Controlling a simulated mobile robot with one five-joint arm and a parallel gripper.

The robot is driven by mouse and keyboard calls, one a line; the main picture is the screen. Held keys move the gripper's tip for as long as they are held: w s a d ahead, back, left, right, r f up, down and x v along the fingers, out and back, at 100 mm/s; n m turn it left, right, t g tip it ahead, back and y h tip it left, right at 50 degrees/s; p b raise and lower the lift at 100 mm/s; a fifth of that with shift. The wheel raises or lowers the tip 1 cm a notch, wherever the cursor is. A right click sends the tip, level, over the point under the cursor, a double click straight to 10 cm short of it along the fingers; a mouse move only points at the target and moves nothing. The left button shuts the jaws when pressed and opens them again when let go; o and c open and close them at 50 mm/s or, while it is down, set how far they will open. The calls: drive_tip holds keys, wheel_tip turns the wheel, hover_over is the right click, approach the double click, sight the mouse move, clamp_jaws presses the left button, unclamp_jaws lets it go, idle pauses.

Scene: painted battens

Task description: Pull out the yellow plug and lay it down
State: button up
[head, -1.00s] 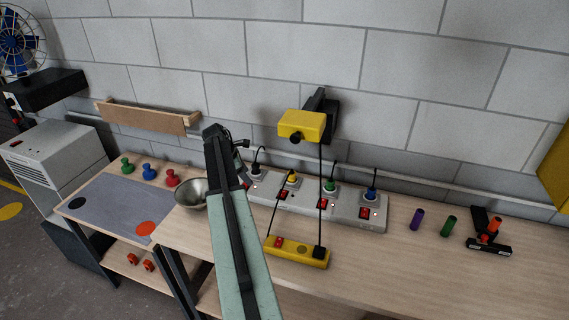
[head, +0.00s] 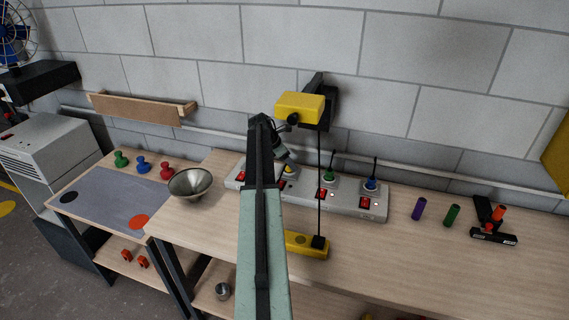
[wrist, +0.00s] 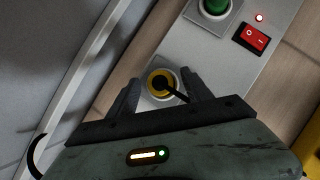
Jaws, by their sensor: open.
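The yellow plug (wrist: 160,85) sits upright in a round socket of the long grey power strip (wrist: 205,48). Its black cord shows on top in the wrist view. In the head view the plug (head: 290,169) shows just right of my gripper, partly covered by it. My gripper (wrist: 160,92) is open, with one finger on each side of the yellow plug and a gap to both. I cannot tell how far the fingertips are above the strip.
A green plug (head: 328,176) and a blue plug (head: 371,183) stand in the strip to the right, each beside a red switch. A black cord hangs from a yellow wall-mounted box (head: 300,107) to a yellow block (head: 310,246) on the bench. The bench front right is clear.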

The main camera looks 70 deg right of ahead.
drive_tip(key=shift+s+d+f, duration=0.1)
drive_tip(key=shift+d+f, duration=0.1)
drive_tip(key=shift+f, duration=0.35)
drive_tip(key=shift+r, duration=0.15)
clamp_jaws()
drive_tip(key=shift+r, duration=0.1)
drive_tip(key=shift+r+p, duration=1.4)
drive_tip(key=shift+p, duration=0.15)
drive_tip(key=shift+r, duration=0.1)
